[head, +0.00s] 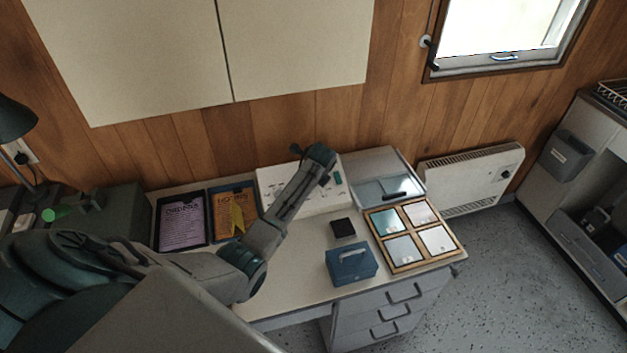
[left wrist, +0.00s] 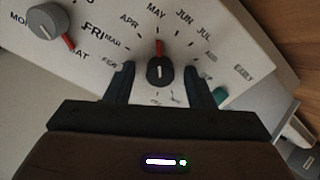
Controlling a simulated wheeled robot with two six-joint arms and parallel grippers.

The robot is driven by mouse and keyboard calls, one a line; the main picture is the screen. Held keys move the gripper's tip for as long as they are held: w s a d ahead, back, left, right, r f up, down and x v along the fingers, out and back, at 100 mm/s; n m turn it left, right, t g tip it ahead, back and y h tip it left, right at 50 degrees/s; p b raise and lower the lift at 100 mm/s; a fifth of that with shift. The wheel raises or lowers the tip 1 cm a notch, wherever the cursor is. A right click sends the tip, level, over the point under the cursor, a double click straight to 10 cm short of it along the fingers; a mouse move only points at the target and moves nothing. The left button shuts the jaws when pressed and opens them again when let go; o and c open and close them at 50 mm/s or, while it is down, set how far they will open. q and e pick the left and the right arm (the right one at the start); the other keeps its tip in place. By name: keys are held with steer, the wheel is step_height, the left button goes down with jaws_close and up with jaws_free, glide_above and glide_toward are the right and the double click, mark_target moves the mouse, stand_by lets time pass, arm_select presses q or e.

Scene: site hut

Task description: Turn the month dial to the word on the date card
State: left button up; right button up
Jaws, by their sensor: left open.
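The month dial (left wrist: 160,70) is a dark round knob with a red pointer on the white panel. It shows in the left wrist view with month words around it, and the pointer points up towards MAY. My left gripper (left wrist: 159,76) is open, one finger either side of the knob, with a gap visible on both sides. In the head view my left arm reaches over the white panel (head: 276,180) and hides part of it. I cannot pick out the date card for certain in either view. My right gripper is out of view.
On the desk are a purple sheet (head: 182,222), an orange sheet (head: 228,205), a small black block (head: 343,228), a blue box (head: 352,264) and a wood-framed tray (head: 372,228).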

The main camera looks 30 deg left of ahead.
arm_select(q)
steer(key=shift+c, duration=0.2)
steer(key=c, duration=1)
steer(key=shift+o, duration=0.2)
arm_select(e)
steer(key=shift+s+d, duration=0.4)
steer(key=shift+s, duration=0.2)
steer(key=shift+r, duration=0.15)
arm_select(q)
steer(key=shift+r+n+p, duration=0.15)
steer(key=shift+n+p, duration=0.75)
steer(key=shift+n, duration=0.3)
steer(key=n+p, duration=0.2)
steer(key=n, duration=0.2)
steer(key=n+p, duration=0.1)
steer(key=n, duration=0.3)
steer(key=shift+n+t, duration=0.3)
steer(key=shift+n, duration=0.1)
steer(key=shift+f+n+p, duration=0.2)
steer(key=shift+n+p, duration=0.3)
steer(key=shift+n, duration=1.8)
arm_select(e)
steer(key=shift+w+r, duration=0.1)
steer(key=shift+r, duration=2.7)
